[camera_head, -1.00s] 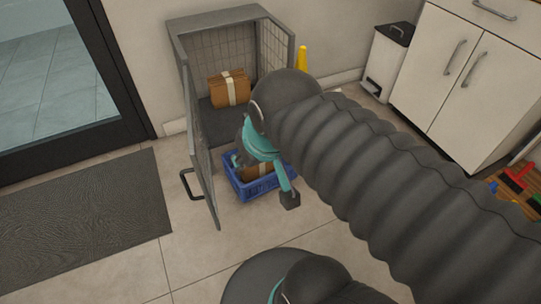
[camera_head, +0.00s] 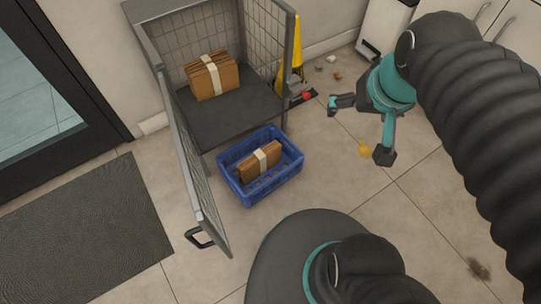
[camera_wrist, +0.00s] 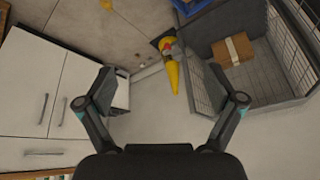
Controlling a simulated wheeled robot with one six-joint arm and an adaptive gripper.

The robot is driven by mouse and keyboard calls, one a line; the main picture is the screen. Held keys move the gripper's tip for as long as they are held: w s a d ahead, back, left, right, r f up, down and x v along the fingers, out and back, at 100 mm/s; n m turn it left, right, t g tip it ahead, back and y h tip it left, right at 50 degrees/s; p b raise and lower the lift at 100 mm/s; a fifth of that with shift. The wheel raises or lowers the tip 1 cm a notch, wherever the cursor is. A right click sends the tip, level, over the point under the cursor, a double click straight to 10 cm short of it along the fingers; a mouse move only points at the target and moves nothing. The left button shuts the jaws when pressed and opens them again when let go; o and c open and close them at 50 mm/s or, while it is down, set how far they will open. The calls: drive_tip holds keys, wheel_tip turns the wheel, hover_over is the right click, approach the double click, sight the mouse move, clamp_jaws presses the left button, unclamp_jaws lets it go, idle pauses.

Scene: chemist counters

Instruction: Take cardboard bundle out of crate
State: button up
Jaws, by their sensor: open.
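A brown cardboard bundle (camera_head: 247,168) with a pale band lies in the blue crate (camera_head: 276,184) on the floor. A second, similar cardboard bundle (camera_head: 202,84) stands inside the mesh cage, up on its dark shelf; it also shows in the wrist view (camera_wrist: 233,50). My gripper (camera_head: 360,130) is open and empty, above the floor to the right of the crate and apart from it. In the wrist view my open gripper (camera_wrist: 160,92) has nothing between its fingers. The blue crate (camera_wrist: 190,5) is only partly seen at that view's top edge.
The cage door (camera_head: 196,165) stands open left of the crate. A yellow scrap (camera_head: 364,149) lies near my gripper. A dark mat (camera_head: 80,235) is at left. A white cabinet (camera_wrist: 35,85) shows in the wrist view.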

drive_tip(key=w+a+f+m+g+y+b, duration=0.3)
drive_tip(key=w+f+m+g+y, duration=0.15)
drive_tip(key=w+f, duration=0.95)
drive_tip(key=w+a+f+m+g+y+b, duration=0.35)
drive_tip(key=w+f+m, duration=0.25)
drive_tip(key=w+f, duration=0.85)
drive_tip(key=m+y+b, duration=0.3)
drive_tip(key=m+y, duration=0.1)
approach(262, 153)
drive_tip(key=shift+g, duration=0.4)
drive_tip(key=x, duration=0.9)
drive_tip(key=shift+w+a+f, duration=0.1)
drive_tip(key=shift+w+a, duration=0.05)
drive_tip(key=shift+w, duration=0.2)
clamp_jaws()
